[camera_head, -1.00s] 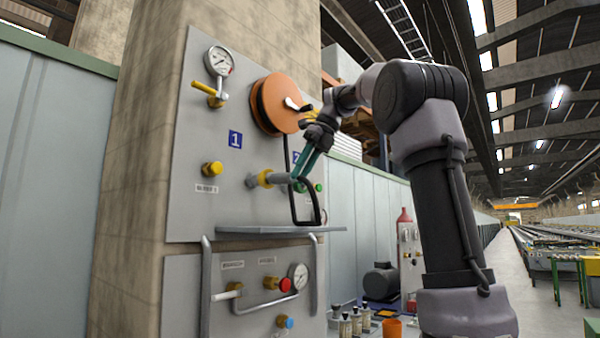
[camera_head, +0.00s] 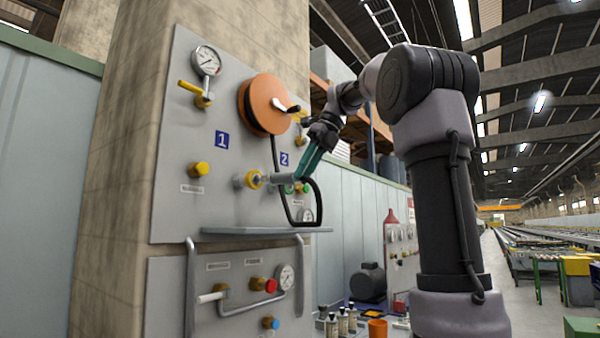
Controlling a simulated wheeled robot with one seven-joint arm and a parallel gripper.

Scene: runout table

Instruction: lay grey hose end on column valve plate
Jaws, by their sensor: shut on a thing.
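The grey hose end (camera_head: 285,178) is a short grey cylinder held roughly level between the teal fingers of my gripper (camera_head: 302,178), which is shut on it. It points left at the yellow-ringed port (camera_head: 254,180) on the grey valve plate (camera_head: 180,215) of the column. A narrow, lighter stretch shows between hose end and ring; I cannot tell whether they touch. The black hose (camera_head: 286,207) hangs in a loop below my gripper, close to the grey ledge (camera_head: 225,232). The hose runs up to the orange reel (camera_head: 265,105).
A gauge (camera_head: 207,60) with a yellow lever and a yellow knob (camera_head: 198,170) stick out at left. The lower panel has a pipe handle (camera_head: 190,290) and a red knob (camera_head: 270,286). Bottles (camera_head: 343,320) and an orange cup (camera_head: 377,328) stand below right. The ledge top looks mostly clear.

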